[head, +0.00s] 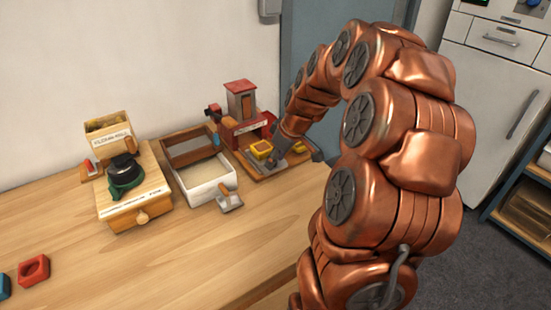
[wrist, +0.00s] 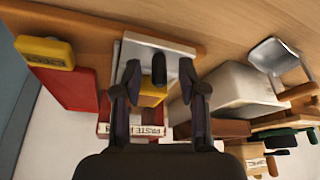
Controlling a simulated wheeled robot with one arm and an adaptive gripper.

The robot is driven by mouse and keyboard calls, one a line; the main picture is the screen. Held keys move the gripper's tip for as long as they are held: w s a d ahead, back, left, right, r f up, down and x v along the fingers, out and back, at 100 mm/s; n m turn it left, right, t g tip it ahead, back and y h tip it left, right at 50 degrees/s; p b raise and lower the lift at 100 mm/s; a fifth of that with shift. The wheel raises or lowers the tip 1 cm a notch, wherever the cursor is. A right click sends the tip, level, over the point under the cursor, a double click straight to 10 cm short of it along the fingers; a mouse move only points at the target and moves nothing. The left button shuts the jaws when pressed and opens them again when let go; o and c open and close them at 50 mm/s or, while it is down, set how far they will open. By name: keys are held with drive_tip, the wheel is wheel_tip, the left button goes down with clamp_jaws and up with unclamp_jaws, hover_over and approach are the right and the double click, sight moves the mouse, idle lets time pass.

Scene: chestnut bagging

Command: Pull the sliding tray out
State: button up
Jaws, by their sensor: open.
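The red press labelled "PASTE" (head: 245,130) stands on a wooden base board at the back of the table; its red body also shows in the wrist view (wrist: 75,90). A pale grey metal plate (wrist: 135,50), which looks like the sliding tray, lies on that board, with a yellow block (wrist: 152,92) beside it. My gripper (wrist: 160,72) is open, its two dark fingers apart over the plate and the yellow block. I cannot tell whether the fingers touch them. In the head view, my arm partly hides the gripper and the board's right side.
A white bin (head: 205,183) with a metal scoop (head: 230,201) by it stands left of the press. Further left is a wooden box with a knobbed drawer (head: 137,213). A red piece (head: 33,270) lies at front left. The table's front middle is clear.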

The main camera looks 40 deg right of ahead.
drive_tip(key=v, duration=1.1)
drive_tip(key=shift+s+r, duration=0.2)
drive_tip(key=shift+r, duration=0.05)
